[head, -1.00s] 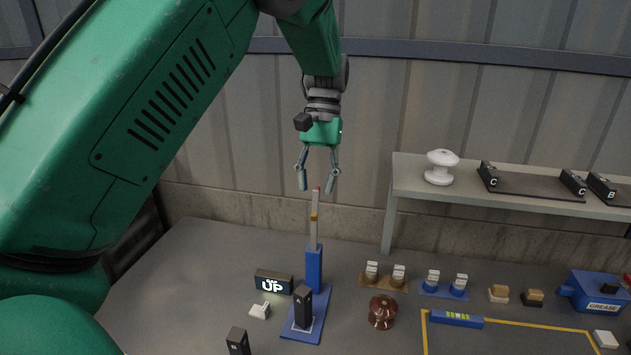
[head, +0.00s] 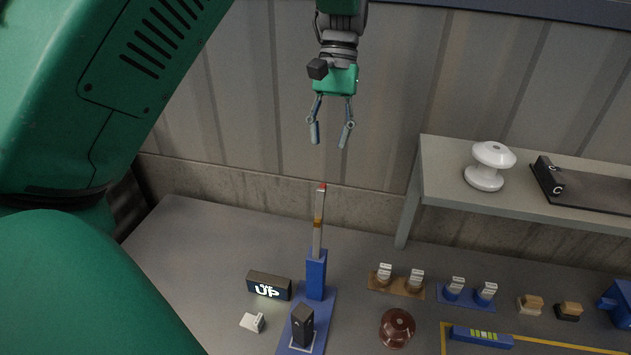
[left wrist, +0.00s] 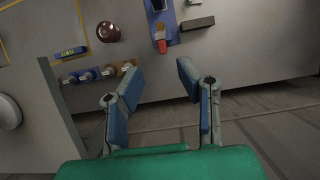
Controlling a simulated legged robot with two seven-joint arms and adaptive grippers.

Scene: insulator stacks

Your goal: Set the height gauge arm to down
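The height gauge has a blue base and post (head: 316,276) with a pale upright arm (head: 319,222) that has an orange band and a red tip. The arm points up. A dark sign (head: 269,285) beside it reads "UP". My left gripper (head: 329,142) is open and empty, above the arm's red tip and apart from it. In the left wrist view the red tip (left wrist: 161,46) shows beyond the open fingers of my left gripper (left wrist: 158,85). My right gripper is not in view.
A grey shelf (head: 430,195) with a white insulator (head: 490,166) stands to the right. A black block (head: 302,326) marks the gauge's base. A brown insulator (head: 397,327), small blocks and a blue level (head: 481,337) lie on the table. The table's left part is clear.

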